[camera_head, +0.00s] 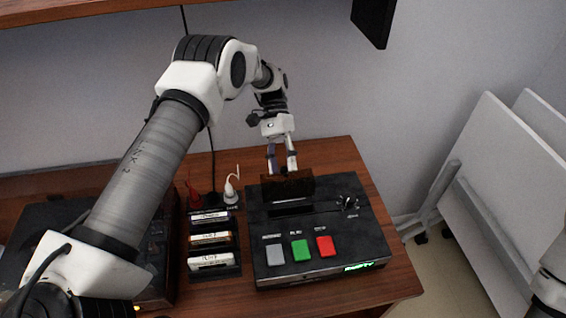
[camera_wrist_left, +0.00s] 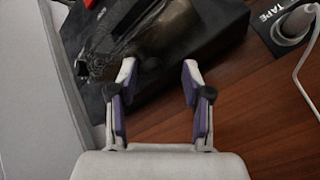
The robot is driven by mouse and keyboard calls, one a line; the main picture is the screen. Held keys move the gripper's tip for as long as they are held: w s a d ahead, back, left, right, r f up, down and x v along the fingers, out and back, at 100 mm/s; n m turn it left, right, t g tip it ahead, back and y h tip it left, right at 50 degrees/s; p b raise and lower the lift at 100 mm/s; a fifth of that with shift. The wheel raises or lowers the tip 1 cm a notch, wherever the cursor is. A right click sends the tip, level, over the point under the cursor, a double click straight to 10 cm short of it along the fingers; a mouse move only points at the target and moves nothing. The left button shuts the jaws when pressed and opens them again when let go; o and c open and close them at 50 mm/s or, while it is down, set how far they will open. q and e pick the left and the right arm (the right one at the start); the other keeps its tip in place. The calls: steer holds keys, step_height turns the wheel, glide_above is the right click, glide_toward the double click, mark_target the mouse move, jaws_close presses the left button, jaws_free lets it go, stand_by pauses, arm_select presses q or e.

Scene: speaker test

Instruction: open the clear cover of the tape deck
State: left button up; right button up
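The tape deck (camera_head: 340,238) is a black box with grey, green and red buttons, near the right end of the wooden table. Its smoky clear cover (camera_head: 287,187) stands raised at the back, above a dark slot. My left gripper (camera_head: 282,168) points down just behind the cover, and the cover hides part of its fingertips. In the left wrist view the gripper (camera_wrist_left: 158,72) is open with nothing between its fingers. The cover (camera_wrist_left: 150,35) lies just beyond the fingertips there; whether they touch it I cannot tell. My right gripper is out of view.
A rack with several cassettes (camera_head: 209,239) stands left of the deck. A white plug (camera_head: 231,190) and a red plug sit behind it. A dark device (camera_head: 40,225) is at the left, partly behind my arm. White panels (camera_head: 495,180) lean at the right.

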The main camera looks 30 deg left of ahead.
arm_select(q)
steer(key=shift+r, duration=0.1)
steer(key=v, duration=0.7)
steer(key=shift+w, duration=0.2)
steer(key=shift+a+r, duration=0.1)
steer(key=shift+r, duration=0.05)
